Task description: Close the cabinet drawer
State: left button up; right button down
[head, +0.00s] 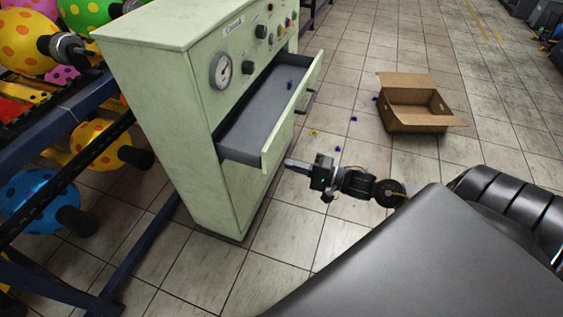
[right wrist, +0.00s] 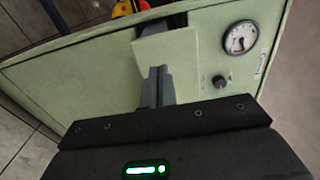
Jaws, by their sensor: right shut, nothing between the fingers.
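The pale green cabinet (head: 170,110) stands left of centre in the head view, with a gauge and knobs on its upper part. Its grey-lined drawer (head: 258,118) is pulled out, with a small blue item inside. My right gripper (head: 289,163) is shut and empty, close to the near corner of the drawer front. In the right wrist view my right gripper fingers (right wrist: 158,88) point at the end of the drawer (right wrist: 165,55). I cannot tell whether they touch it. The cabinet (right wrist: 90,80) fills much of that view. My left gripper is not in view.
An open cardboard box (head: 415,112) stands on the tiled floor to the right. Several small blue and yellow pieces lie on the floor between it and the cabinet. A dark blue rack (head: 85,100) with colourful balloons is at the left. The floor right of the drawer is mostly clear.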

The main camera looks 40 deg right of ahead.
aim_at(271, 159)
jog(key=x, duration=0.3)
jog(key=shift+w+a, duration=0.15)
jog(key=shift+w, duration=0.05)
jog(key=shift+w+a, duration=0.2)
jog(key=shift+w, duration=0.05)
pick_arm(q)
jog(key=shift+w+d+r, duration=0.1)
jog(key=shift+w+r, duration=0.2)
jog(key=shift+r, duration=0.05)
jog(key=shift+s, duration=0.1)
